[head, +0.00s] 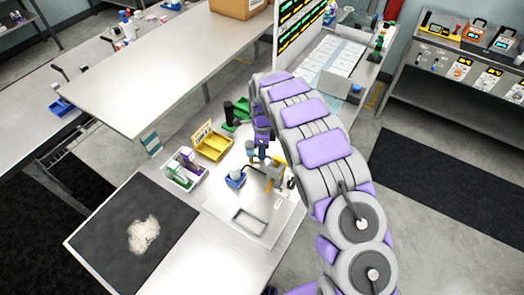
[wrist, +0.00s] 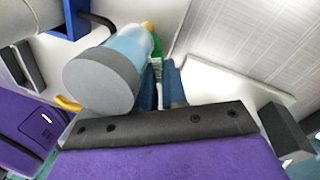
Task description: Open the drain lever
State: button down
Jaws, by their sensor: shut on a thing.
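My gripper (head: 264,150) is low over the metal bench, among small fixtures. In the wrist view its dark bar and purple body fill the bottom. A light blue cylinder with a grey round end (wrist: 102,80) stands close in front of it, with a small yellow-orange tip at its far end. A yellow piece (wrist: 68,103) shows left of the cylinder. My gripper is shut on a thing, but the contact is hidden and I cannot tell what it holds. I cannot clearly pick out the drain lever. A grey and yellow fixture (head: 274,174) stands beside my gripper in the head view.
A small blue container (head: 236,178) and a rectangular frame (head: 250,221) are on the bench in front. A yellow bin (head: 214,147) and a white tray (head: 184,170) lie to the left. A black mat (head: 105,235) with a pale patch is at front left.

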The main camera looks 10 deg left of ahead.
jog(key=n, duration=0.1)
jog(key=w+a+n, duration=0.1)
jog(key=n, duration=0.1)
jog(key=shift+w+r+h+p, duration=0.15)
jog(key=shift+h+p, duration=0.15)
jog(key=shift+p, duration=0.1)
jog(key=shift+w+a+n, duration=0.15)
jog(key=shift+a+n, duration=0.05)
jog(key=shift+n, duration=0.9)
jog(key=shift+w+a+n+t+h+p, duration=0.15)
jog(key=shift+a+n, duration=0.15)
jog(key=shift+n, duration=0.55)
jog(key=shift+w+a+n+t+h+p, duration=0.1)
jog(key=shift+w+a+n+t+p, duration=0.15)
jog(key=shift+n, duration=0.65)
jog(key=shift+w+a+n+t+h+p, duration=0.15)
jog(key=shift+a+n, duration=0.2)
jog(key=shift+n, duration=0.5)
jog(key=c, duration=1.2)
grip_release()
jog(key=shift+a, duration=0.1)
jog(key=shift+o, duration=0.2)
jog(key=shift+s, duration=0.15)
notch_tip(320, 180, up, 17)
jog(key=w+a+p, duration=0.1)
jog(key=a, duration=0.1)
jog(key=shift+w+a, duration=0.2)
jog(key=shift+a, duration=0.1)
